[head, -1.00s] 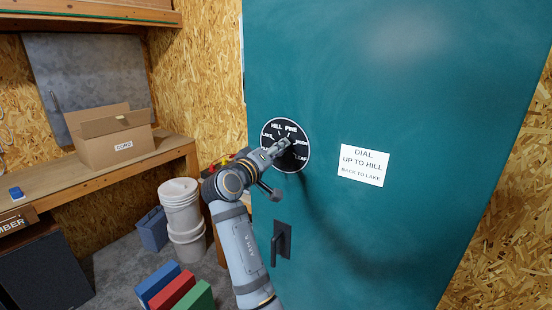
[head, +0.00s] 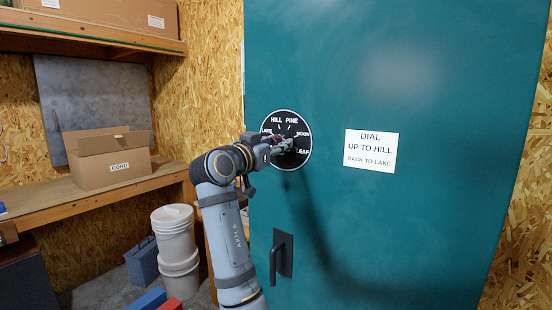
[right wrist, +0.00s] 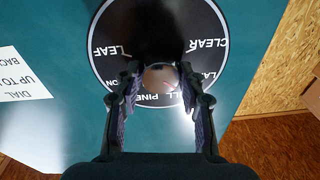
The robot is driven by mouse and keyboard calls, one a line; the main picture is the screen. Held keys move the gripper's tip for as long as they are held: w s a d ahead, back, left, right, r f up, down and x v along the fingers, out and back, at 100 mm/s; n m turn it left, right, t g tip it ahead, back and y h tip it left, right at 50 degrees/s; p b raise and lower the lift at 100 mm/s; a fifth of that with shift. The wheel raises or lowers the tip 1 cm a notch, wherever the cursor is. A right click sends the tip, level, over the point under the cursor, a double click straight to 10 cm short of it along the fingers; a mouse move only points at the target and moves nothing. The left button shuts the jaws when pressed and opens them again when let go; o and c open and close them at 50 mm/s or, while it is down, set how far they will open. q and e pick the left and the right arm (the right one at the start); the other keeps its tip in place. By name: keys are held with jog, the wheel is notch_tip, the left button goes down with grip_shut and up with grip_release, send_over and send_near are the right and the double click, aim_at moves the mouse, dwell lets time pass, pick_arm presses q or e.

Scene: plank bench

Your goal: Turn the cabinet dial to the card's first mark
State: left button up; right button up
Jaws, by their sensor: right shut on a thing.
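The black round dial (head: 291,127) is on the teal cabinet door (head: 420,230), with white words HILL, PINE, LAKE, MOON and LEAF around it. In the right wrist view the dial (right wrist: 118,30) appears upside down and also shows CLEAR. My right gripper (head: 285,147) is shut on the dial's knob, whose rounded end (right wrist: 160,78) shows between the fingers. Which mark the knob points to is hidden. The white card (head: 371,151) on the door reads DIAL, UP TO HILL, BACK TO LAKE. My left gripper is out of view.
A black handle (head: 282,253) sticks out of the door below the dial. To the left are a workbench (head: 95,203) with a cardboard box (head: 108,160), and stacked white buckets (head: 174,240) on the floor.

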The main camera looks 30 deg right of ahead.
jog(key=shift+f+m+g+b, duration=0.1)
jog(key=shift+m+g+b, duration=0.2)
jog(key=shift+m+b, duration=2.1)
jog(key=shift+m+p, duration=0.5)
jog(key=shift+m, duration=0.2)
jog(key=o, duration=1.2)
jog(key=shift+w, duration=0.1)
